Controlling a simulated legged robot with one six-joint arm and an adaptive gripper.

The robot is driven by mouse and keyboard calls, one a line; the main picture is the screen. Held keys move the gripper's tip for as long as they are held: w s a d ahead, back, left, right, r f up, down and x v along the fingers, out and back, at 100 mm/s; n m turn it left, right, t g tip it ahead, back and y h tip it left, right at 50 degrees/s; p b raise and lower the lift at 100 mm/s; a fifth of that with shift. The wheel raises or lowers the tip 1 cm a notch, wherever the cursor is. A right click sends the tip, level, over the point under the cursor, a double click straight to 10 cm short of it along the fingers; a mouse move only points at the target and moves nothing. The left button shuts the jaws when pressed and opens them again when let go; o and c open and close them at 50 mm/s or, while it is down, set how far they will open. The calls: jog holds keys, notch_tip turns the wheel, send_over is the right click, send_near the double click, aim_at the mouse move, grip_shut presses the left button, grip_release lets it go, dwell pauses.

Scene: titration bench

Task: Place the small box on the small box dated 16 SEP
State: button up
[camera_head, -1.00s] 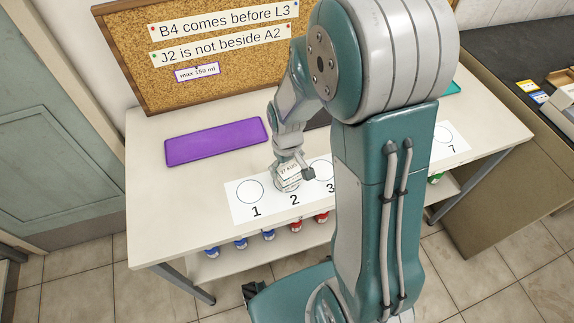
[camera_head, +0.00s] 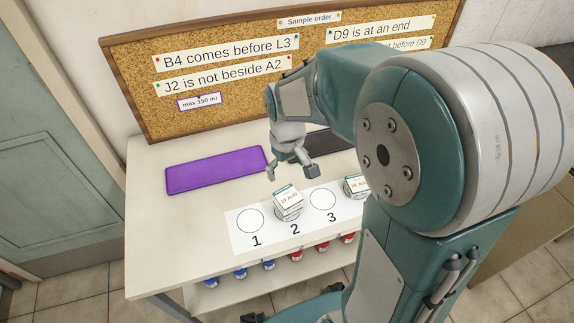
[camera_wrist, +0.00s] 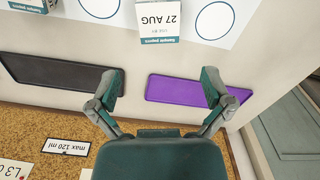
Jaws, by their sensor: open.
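A small white box dated 27 AUG (camera_head: 288,200) sits at circle 2 of the numbered white strip (camera_head: 244,241). In the wrist view, the box's label (camera_wrist: 157,20) is upside down at the top. I cannot tell whether anything lies beneath it. A second small box (camera_head: 356,186) stands right of circle 3, partly hidden by my arm, its date too small to read surely. A box (camera_wrist: 36,5) is cut off at the wrist view's top edge. My gripper (camera_head: 291,172) is open and empty, above and behind the 27 AUG box, apart from it.
Circles 1 (camera_head: 250,219) and 3 (camera_head: 323,199) are empty. A purple mat (camera_head: 215,169) and a black mat (camera_head: 330,142) lie at the back before the corkboard (camera_head: 235,112). Several bottles with blue and red caps (camera_head: 269,265) stand on the lower shelf.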

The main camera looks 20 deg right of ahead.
jog(key=s+r+m+t, duration=0.3)
jog(key=s+r+t, duration=0.2)
jog(key=s+r, duration=0.7)
jog(key=shift+s+r+t, duration=0.3)
jog(key=shift+s+r, duration=0.1)
jog(key=shift+s, duration=0.7)
jog(key=shift+d, duration=0.1)
